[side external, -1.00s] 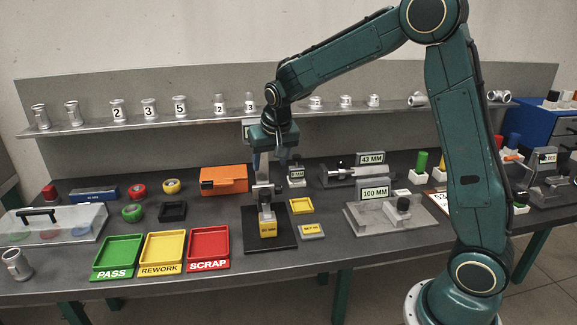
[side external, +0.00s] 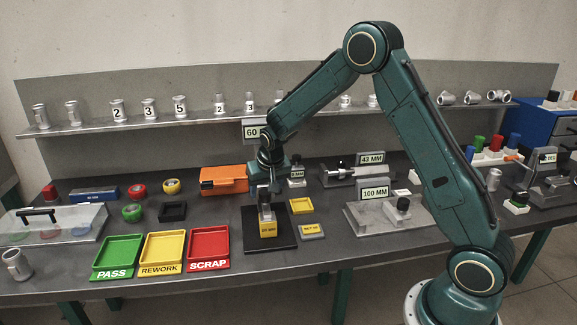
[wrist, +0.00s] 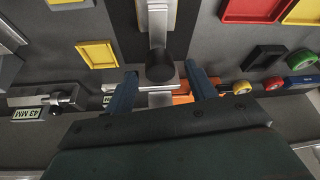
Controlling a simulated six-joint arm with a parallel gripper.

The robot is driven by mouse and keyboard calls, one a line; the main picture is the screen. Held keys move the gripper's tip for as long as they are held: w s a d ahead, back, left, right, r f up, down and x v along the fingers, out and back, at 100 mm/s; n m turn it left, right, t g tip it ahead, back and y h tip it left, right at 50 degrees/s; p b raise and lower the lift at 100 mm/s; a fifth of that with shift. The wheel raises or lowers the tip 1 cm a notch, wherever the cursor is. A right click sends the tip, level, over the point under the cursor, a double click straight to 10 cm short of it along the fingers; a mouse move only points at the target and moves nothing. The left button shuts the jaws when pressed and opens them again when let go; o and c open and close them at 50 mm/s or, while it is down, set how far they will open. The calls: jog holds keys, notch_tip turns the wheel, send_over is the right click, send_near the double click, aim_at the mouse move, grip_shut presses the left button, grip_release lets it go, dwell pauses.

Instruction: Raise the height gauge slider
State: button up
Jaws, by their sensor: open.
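The height gauge stands on a dark base plate (side external: 288,241) at the bench's front middle, under a sign reading 60. A yellow labelled block (side external: 268,230) sits at its foot. My gripper (side external: 264,197) is low over the gauge and hides most of its column in the side view. In the wrist view my gripper (wrist: 161,80) is open, with one blue finger on each side of the gauge. A dark round knob (wrist: 160,66) and a silver crosspiece (wrist: 158,90) show between the fingers, not gripped. Whether a finger touches them I cannot tell.
Pass, rework (side external: 163,252) and scrap (side external: 209,248) trays lie left of the gauge. An orange box (side external: 224,180) stands behind it. A small yellow tray (side external: 301,206) and the 100 MM fixture (side external: 376,216) lie to the right.

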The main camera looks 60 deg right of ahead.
aim_at(266, 193)
jog(key=shift+w+d+f, duration=0.15)
jog(key=shift+w+f, duration=0.05)
jog(key=shift+f, duration=0.35)
grip_shut()
jog(key=shift+r, duration=3.05)
grip_release()
jog(key=shift+r, duration=0.1)
